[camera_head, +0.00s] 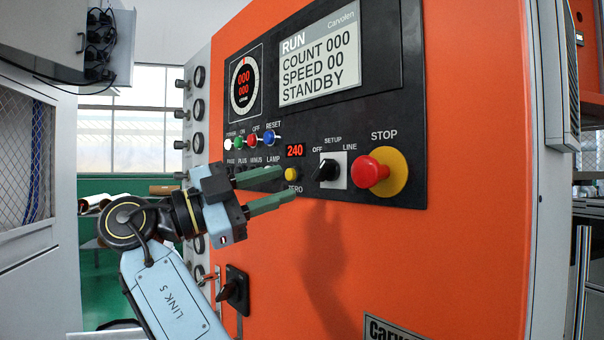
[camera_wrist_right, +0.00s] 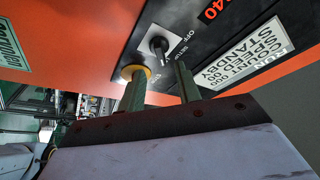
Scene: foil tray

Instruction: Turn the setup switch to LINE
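The setup switch (camera_head: 326,170) is a black knob on a light square plate between the OFF and LINE labels on the orange machine's panel. I cannot clearly tell which label it points to. It also shows in the right wrist view (camera_wrist_right: 158,46), beyond the fingertips. My right gripper (camera_head: 288,183) is open, with two green fingers apart and nothing between them. In the head view its fingertips lie just left of the switch, near the yellow ZERO button. In the wrist view the gripper (camera_wrist_right: 160,68) appears apart from the switch. My left gripper is not in view.
A red STOP button (camera_head: 369,171) on a yellow disc (camera_head: 394,172) is right of the switch. A yellow button (camera_head: 291,174) and a red 240 display (camera_head: 295,150) are to its left. The screen (camera_head: 320,60) reads STANDBY. A lower black rotary handle (camera_head: 232,290) stands out.

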